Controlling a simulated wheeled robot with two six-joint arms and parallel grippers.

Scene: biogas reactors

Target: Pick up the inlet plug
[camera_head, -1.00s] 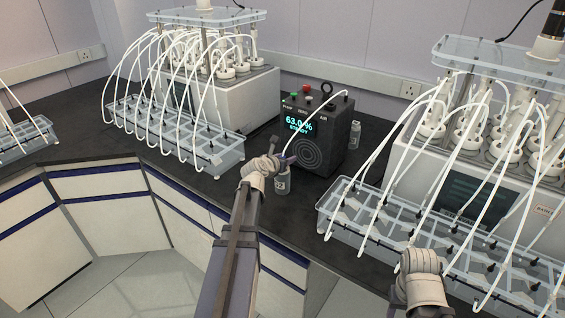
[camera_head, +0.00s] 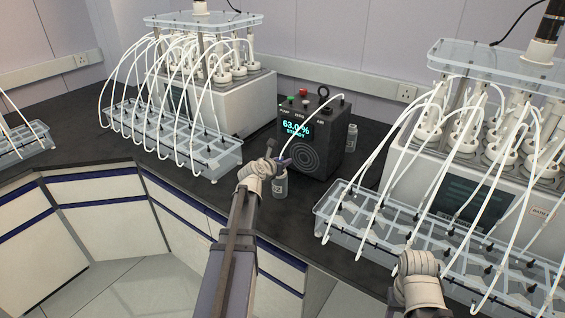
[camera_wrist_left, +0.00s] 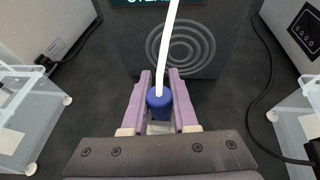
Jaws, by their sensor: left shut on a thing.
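The inlet plug (camera_wrist_left: 159,100) is a blue cap with a white tube rising from it. In the left wrist view it sits between the purple fingers of my left gripper (camera_wrist_left: 160,104), which is shut on it. In the head view my left gripper (camera_head: 281,162) is just above a small clear labelled bottle (camera_head: 280,187), in front of the black analyser box (camera_head: 322,150). The bottle's pale glass shows just below the plug; I cannot tell whether the plug still touches its neck. My right gripper's fingers are not seen; only that arm's wrist shows at the lower right.
A second small bottle (camera_head: 351,138) stands right of the analyser. Clear racks with white tubes stand at left (camera_head: 190,155) and right (camera_head: 345,225). Dark cables lie on the black bench (camera_head: 225,195). Bare bench lies between the left rack and the bottle.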

